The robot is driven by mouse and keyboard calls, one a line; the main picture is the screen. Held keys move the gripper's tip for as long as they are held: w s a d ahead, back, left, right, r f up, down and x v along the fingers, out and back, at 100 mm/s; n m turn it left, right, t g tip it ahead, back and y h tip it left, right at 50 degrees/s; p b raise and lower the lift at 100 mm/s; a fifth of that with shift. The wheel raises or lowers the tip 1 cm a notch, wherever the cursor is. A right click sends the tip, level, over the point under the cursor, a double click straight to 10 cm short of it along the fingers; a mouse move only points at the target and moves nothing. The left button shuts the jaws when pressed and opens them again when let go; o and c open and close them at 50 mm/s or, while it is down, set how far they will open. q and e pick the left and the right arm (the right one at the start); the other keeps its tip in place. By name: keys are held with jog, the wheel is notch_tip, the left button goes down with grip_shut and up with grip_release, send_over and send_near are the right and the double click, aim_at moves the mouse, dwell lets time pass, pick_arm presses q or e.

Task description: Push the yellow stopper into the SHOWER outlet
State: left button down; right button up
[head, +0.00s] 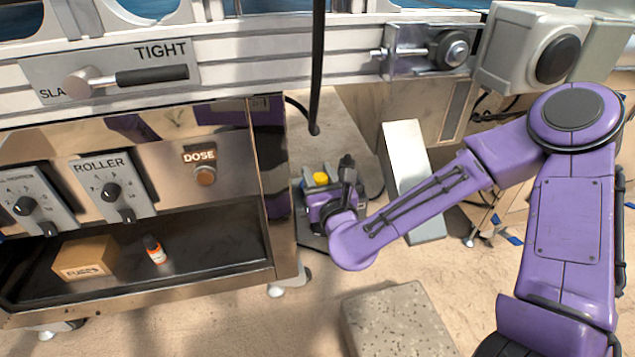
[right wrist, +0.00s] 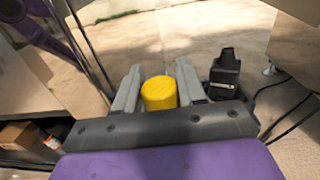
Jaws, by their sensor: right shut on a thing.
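The yellow stopper (right wrist: 159,93) is a short yellow cylinder. It sits between the two grey fingers of my right gripper (right wrist: 158,91), which is shut on it. In the head view the stopper (head: 320,178) shows as a small yellow spot at the end of my purple right arm, right of the metal cabinet. A black upright fitting (right wrist: 226,72) stands just right of the fingers in the wrist view; I cannot tell whether it is part of my gripper. No outlet labelled SHOWER can be made out. My left gripper is not in view.
The metal cabinet (head: 283,180) with ROLLER and DOSE controls stands left of my right gripper. A black hose (head: 317,70) hangs above it. A pale slanted panel (head: 407,150) is behind my forearm. A speckled block (head: 398,320) lies on the floor in front.

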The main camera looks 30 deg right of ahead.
jog(key=shift+x, duration=3.55)
jog(key=shift+s+d+f+b, duration=0.1)
jog(key=shift+d+f+b, duration=0.05)
jog(key=shift+f+b, duration=0.85)
